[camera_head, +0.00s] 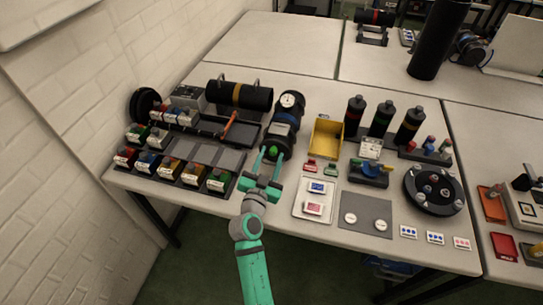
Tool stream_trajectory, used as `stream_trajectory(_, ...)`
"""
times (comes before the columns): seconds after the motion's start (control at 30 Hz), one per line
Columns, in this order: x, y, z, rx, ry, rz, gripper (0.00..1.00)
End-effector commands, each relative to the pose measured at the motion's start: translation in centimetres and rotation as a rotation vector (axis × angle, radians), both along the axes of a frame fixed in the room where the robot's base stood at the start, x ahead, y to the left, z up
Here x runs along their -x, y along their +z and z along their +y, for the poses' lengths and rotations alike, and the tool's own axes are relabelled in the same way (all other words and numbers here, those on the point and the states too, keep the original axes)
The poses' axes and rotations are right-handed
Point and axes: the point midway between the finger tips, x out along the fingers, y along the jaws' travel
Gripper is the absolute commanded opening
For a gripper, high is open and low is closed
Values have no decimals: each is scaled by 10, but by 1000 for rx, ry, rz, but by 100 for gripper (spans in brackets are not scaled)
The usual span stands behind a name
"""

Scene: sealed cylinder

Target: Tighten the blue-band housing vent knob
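The blue-band housing (287,118) is a black cylinder with a blue band and a round white gauge (288,100) at its far end. A green knob (272,152) sits at its near end, facing me. My gripper (271,157) reaches in from the front. Its two green fingers are spread apart, with the knob showing between or just beyond their tips. I cannot tell whether either finger touches the knob.
A black cylinder with an orange band (237,95) lies behind left. Dark trays and colored labeled bins (170,168) fill the left. A yellow bin (325,138) and a white tray (315,199) stand close on the right. Black bottles (382,119) stand farther right.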

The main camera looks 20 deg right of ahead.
Motion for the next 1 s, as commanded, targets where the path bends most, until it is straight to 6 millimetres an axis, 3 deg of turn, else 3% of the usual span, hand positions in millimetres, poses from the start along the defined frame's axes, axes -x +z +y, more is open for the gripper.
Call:
stream_trajectory(0.4,-6,0,-6,-1,-2,-1,39)
stream_trajectory(0.57,-6,0,-6,0,-2,0,1)
stream_trajectory(1.0,-6,0,-6,55,-3,38,0)
